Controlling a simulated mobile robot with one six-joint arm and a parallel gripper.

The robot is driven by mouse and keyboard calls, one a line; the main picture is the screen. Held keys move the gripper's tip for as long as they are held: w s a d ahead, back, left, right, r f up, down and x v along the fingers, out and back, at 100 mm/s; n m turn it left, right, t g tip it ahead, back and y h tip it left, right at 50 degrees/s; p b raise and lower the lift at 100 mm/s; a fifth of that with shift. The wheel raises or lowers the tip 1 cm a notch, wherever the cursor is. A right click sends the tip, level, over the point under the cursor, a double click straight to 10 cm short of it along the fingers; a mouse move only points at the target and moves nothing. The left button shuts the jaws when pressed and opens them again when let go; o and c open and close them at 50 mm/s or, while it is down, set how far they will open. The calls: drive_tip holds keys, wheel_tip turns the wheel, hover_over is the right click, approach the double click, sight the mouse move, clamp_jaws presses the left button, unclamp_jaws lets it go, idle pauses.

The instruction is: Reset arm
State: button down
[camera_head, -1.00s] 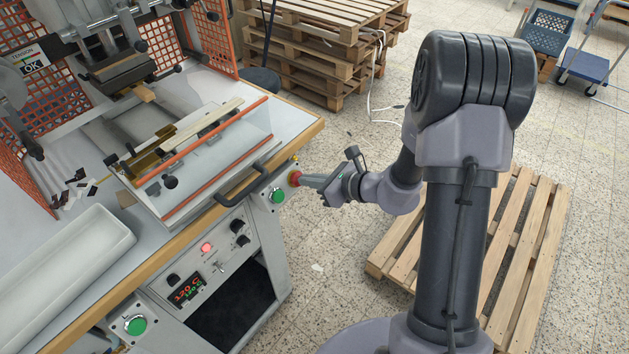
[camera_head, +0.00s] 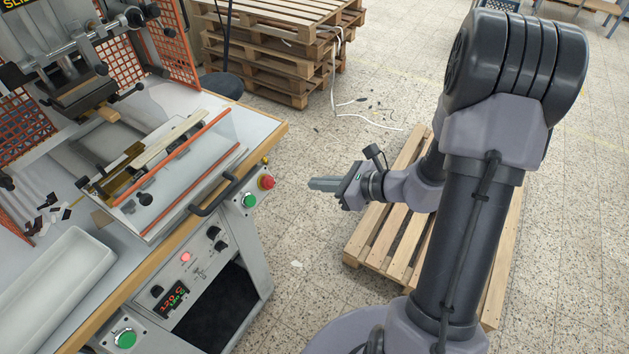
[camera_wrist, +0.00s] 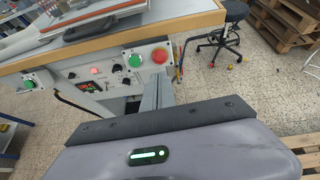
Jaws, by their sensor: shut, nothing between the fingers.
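My gripper (camera_head: 325,184) is shut and empty. In the head view it hangs in free air to the right of the foil stamping machine (camera_head: 222,258), pointing left, a short gap from the red emergency button (camera_head: 266,182). In the wrist view the closed fingers (camera_wrist: 158,95) point at the machine's front panel, below the red button (camera_wrist: 159,56) and the green button (camera_wrist: 134,61). A green button (camera_head: 249,200) also shows beside the red one in the head view.
A wooden pallet (camera_head: 402,225) lies on the floor behind and below my arm. A pallet stack (camera_head: 290,50) stands at the back. The clear guard with its black handle (camera_head: 212,197) sits at the table edge. A stool (camera_wrist: 233,12) stands behind the machine.

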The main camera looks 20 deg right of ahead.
drive_tip(key=s+a+r+n+g+h+b, duration=0.2)
drive_tip(key=s+a+r+n+g, duration=0.4)
drive_tip(key=s+a+r+n, duration=0.75)
drive_tip(key=s+d+r+n+t+h+b, duration=0.1)
drive_tip(key=s+n+h, duration=0.3)
drive_tip(key=n, duration=0.6)
drive_tip(key=shift+s+d+r+t, duration=0.25)
drive_tip(key=shift+s+d+t, duration=0.55)
drive_tip(key=shift+s, duration=0.25)
